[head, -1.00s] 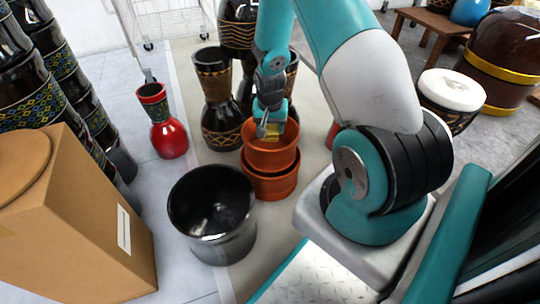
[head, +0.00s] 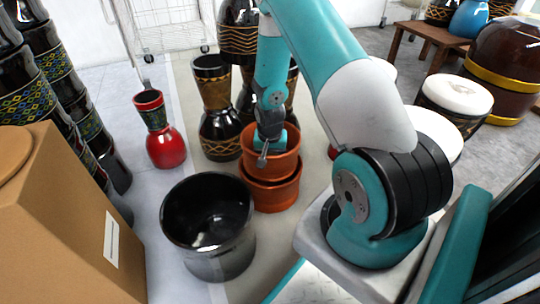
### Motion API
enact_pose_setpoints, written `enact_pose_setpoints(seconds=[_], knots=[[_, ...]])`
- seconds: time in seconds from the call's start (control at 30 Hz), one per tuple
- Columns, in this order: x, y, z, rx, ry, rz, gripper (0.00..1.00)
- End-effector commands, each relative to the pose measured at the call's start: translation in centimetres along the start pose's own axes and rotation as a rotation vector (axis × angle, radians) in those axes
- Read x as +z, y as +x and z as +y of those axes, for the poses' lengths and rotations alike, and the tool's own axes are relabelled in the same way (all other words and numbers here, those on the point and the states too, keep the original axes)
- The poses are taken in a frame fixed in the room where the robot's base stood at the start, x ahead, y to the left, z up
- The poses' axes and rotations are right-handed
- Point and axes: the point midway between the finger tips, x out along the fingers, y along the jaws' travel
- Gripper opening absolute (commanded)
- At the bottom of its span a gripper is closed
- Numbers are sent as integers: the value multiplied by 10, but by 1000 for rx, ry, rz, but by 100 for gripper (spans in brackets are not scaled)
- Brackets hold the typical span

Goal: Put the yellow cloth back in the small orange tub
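Two orange tubs are stacked or set very close together in the middle of the head view; the upper orange tub (head: 283,166) overlaps the lower one (head: 273,197). My gripper (head: 263,156) reaches down from above into the mouth of the upper tub, with a grey finger showing against its near left inner side. The yellow cloth is not visible now; the tub's wall and my gripper hide what lies inside. I cannot tell whether the fingers are open or shut.
A glossy black bucket (head: 210,262) stands in front left of the tubs. A red goblet drum (head: 166,147) and a dark drum (head: 220,135) stand behind it. A cardboard box (head: 60,240) fills the lower left. Pale floor (head: 150,205) is clear between box and bucket.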

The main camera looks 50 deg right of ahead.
Motion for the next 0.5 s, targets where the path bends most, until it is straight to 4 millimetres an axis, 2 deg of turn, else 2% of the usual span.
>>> enact_pose_setpoints(seconds=[0.03,0.13,0.4,0.5], knots=[[0,2,0,0,0,0,60],[0,1,0,0,0,0,83],[0,0,0,0,0,0,83],[-1,-8,0,0,0,1,83]])
